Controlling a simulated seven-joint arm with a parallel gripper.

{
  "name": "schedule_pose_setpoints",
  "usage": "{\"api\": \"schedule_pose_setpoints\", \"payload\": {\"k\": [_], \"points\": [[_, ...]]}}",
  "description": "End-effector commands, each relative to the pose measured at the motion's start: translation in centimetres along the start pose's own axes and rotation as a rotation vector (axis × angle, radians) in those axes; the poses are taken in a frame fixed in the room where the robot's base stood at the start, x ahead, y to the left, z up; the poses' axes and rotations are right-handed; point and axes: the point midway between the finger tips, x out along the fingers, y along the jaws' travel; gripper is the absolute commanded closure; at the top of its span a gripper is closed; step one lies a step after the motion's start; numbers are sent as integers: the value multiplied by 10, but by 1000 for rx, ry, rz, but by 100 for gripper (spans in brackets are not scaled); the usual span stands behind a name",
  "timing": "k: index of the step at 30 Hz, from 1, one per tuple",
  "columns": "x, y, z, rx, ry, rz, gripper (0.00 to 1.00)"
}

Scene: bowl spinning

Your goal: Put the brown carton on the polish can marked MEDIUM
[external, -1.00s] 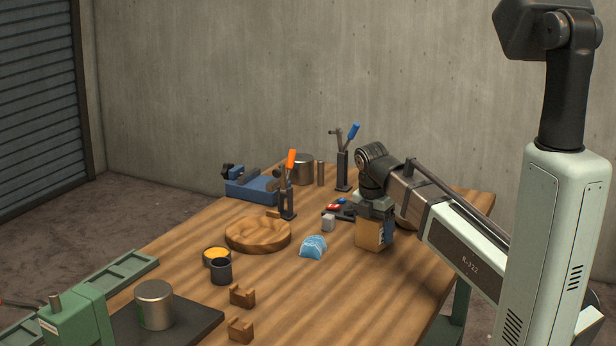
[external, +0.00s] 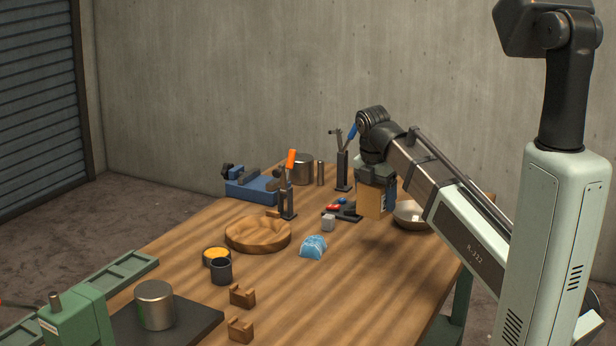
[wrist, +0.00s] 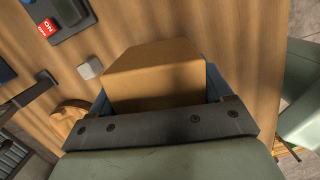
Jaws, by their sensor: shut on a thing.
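The brown carton (external: 370,202) hangs in my gripper (external: 376,182), which is shut on it, above the right part of the workbench. In the wrist view the carton (wrist: 152,72) sits between the two fingers of my gripper (wrist: 158,88). I cannot read MEDIUM on any can. A silver can (external: 155,306) stands on a dark mat at the front left. Another silver can (external: 302,170) stands at the back. A low tin with a yellow top (external: 216,257) stands at the left beside a dark cup (external: 221,272).
A metal bowl (external: 411,222) stands just right of the carton. Upright clamps with orange (external: 291,160) and blue handles stand farther back.

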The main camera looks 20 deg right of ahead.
Motion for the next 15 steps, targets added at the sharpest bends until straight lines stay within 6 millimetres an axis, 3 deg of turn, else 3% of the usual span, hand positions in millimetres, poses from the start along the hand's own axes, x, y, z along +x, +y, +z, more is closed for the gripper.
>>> {"api": "schedule_pose_setpoints", "payload": {"k": [10, 15], "points": [[-11, 1, 0, -3, 0, 0, 58], [-14, 8, -18, -35, 0, 5, 58]]}}
